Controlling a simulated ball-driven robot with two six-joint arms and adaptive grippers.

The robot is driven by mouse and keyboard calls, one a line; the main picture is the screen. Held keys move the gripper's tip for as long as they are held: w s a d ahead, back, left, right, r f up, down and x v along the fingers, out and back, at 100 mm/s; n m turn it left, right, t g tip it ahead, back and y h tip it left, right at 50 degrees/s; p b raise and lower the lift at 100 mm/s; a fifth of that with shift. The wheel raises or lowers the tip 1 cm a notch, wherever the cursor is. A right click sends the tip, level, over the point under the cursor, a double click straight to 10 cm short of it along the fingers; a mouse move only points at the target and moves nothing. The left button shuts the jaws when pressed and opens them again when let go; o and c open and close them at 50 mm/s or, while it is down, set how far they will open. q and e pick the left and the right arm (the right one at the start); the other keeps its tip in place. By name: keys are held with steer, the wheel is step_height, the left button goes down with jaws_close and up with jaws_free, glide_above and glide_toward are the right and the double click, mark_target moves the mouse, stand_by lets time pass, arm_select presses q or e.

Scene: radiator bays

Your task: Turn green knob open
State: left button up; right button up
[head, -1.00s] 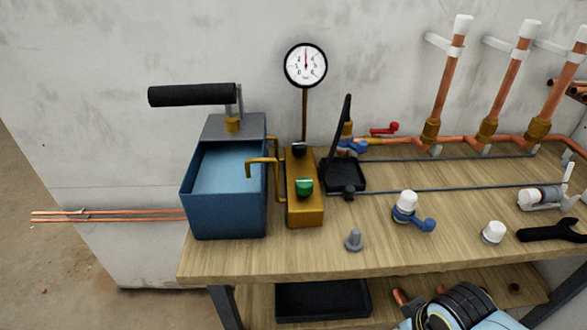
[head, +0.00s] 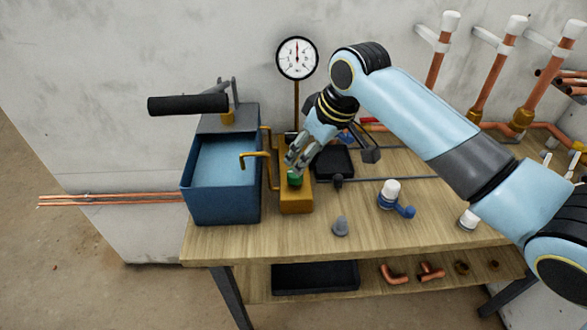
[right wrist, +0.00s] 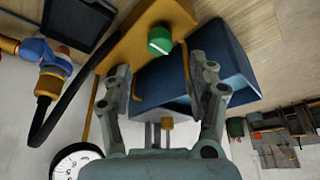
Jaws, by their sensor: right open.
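The green knob (head: 295,179) sits on top of the yellow block (head: 297,203) beside the blue water tank. In the right wrist view the green knob (right wrist: 159,40) shows whole, with a pale mark on its face. My right gripper (head: 294,168) is just above and behind the knob in the head view and partly covers the block. In the right wrist view its two fingers (right wrist: 160,65) are spread apart, with the knob just beyond their tips and nothing between them. My left gripper is not in view.
The blue tank (head: 190,205) with a black-handled lever (head: 188,104) stands directly left of the block. A round gauge (head: 297,58) rises behind it. A black tray (head: 331,162), a grey fitting (head: 341,227) and a white-and-blue valve (head: 392,197) lie to the right.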

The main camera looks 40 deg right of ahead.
mark_target(295, 177)
steer(key=x, duration=0.8)
steer(key=c, duration=1.1)
